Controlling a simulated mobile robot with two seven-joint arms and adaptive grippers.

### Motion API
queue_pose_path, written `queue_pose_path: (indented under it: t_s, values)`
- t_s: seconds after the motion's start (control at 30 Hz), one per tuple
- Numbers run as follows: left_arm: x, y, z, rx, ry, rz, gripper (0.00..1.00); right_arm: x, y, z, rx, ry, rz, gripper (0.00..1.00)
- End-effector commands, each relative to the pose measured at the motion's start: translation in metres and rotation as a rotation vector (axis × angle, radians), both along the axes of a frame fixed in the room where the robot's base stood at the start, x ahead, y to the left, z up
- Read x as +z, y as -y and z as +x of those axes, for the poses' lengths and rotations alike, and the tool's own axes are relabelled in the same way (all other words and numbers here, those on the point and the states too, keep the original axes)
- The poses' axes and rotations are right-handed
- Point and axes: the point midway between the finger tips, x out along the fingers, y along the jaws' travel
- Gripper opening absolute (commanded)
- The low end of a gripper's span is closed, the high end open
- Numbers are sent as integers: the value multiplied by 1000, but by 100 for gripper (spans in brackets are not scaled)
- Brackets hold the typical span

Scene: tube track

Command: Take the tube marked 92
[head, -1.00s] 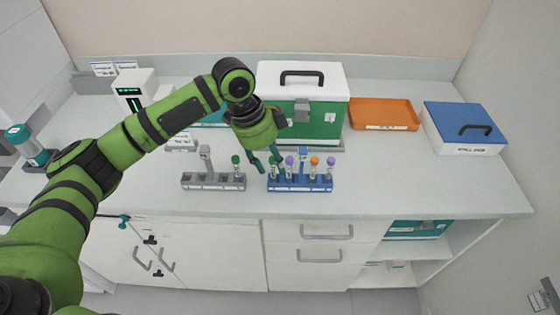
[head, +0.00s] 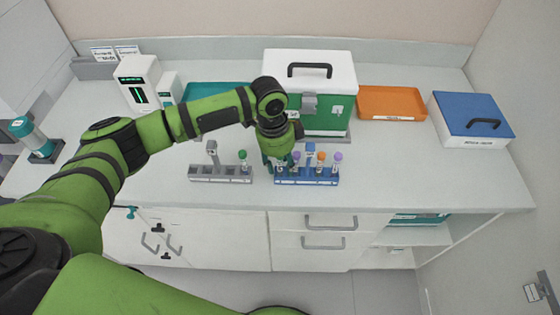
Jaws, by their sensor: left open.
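A blue rack (head: 307,181) stands on the counter and holds several capped tubes. An orange-capped tube (head: 320,162) and a purple-capped tube (head: 336,163) stand at its right side. Another purple-capped tube (head: 295,160) stands further left, beside my fingers. The numbers on the tubes are too small to read. My left gripper (head: 280,165) is open and points down over the left end of the blue rack, its fingers around or just in front of a tube there; I cannot tell which. My right gripper is not in view.
A grey rack (head: 215,180) with a green-capped tube (head: 243,160) stands left of the blue rack. Behind are a green case with white lid (head: 325,115), an orange tray (head: 392,102), a blue-lidded box (head: 470,120) and a teal tray (head: 205,95). Counter is clear at right.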

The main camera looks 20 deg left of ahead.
Motion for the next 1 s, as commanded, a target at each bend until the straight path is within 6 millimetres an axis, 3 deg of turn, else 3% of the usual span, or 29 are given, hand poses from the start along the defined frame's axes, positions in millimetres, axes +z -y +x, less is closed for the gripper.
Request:
queue_pose_path:
  t_s: [0.17, 0.3, 0.33, 0.77, 1.0]
  values:
    - [-1, 0, 0, -1, 1, 0, 43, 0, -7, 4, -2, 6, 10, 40]
    - [0, 0, 0, -1, 1, -1, 3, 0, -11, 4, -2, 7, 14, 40]
    - [0, 0, 0, -1, 1, -1, 1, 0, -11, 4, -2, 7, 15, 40]
    - [5, 0, 1, 0, 3, -3, 1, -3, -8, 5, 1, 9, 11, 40]
    - [47, 1, 2, -2, 7, -3, 1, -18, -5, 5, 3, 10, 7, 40]
